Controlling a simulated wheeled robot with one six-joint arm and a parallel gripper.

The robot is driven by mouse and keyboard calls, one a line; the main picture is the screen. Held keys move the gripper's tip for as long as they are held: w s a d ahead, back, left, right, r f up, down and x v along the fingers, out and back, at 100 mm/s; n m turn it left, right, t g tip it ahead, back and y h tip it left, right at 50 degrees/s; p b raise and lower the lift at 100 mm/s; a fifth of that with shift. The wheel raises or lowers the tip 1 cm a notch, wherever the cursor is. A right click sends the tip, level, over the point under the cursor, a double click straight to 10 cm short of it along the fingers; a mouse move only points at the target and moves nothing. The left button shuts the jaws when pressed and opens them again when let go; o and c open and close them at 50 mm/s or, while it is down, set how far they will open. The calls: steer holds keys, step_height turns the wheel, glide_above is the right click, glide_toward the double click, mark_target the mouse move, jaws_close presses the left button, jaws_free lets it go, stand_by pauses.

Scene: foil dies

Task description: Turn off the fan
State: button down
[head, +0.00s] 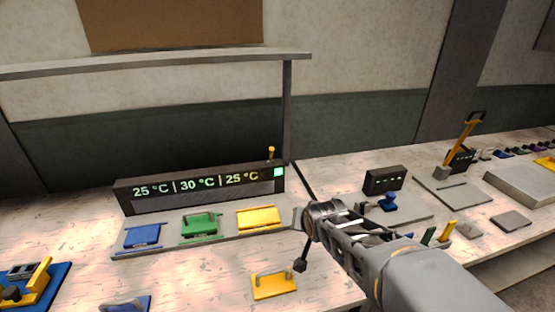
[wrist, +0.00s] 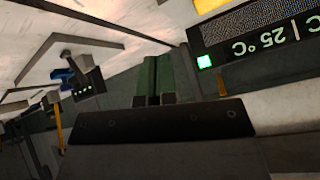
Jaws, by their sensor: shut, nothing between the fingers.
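No fan can be made out in either view. A long black unit (head: 200,200) shows three temperature readings, with a lit green square (head: 279,172) at its right end and a small yellow lever (head: 271,153) standing on top. The unit also shows upside down in the wrist view (wrist: 255,45). My gripper (head: 300,220) is just right of the unit's right end, over the bench, and appears apart from it. In the wrist view my gripper (wrist: 154,98) is shut and empty. Its tips are hard to make out in the head view.
Blue (head: 142,237), green (head: 200,225) and yellow (head: 258,218) handled pieces sit before the unit; another yellow piece (head: 273,286) lies nearer. Right of my arm stand a black box (head: 385,180), a blue knob (head: 389,201) and a tall yellow lever (head: 462,140). A shelf (head: 160,62) overhangs the bench.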

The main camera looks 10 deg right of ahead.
steer(key=w+d+m+t+y, duration=0.2)
steer(key=w+m+t, duration=0.3)
steer(key=w+t, duration=0.1)
steer(key=w+d+r+m+t+y, duration=0.1)
steer(key=w+d+m+t+y, duration=0.1)
steer(key=w+m+t, duration=0.3)
steer(key=shift+w+r+t+y+b, duration=0.15)
steer(key=shift+w+t+y+b, duration=0.3)
steer(key=shift+w+t+y, duration=0.55)
steer(key=shift+w, duration=0.3)
steer(key=shift+w+r, duration=0.1)
steer(key=p, duration=0.3)
glide_toward(271, 155)
steer(key=w+d+r, duration=0.3)
steer(key=w, duration=0.1)
steer(key=shift+w+a+r+p, duration=0.15)
steer(key=shift+w+a+p, duration=0.1)
steer(key=shift+w+a, duration=0.5)
steer(key=shift+w+a+r+p, duration=0.1)
steer(key=shift+w+a+p, duration=0.15)
steer(key=shift+w+a, duration=0.45)
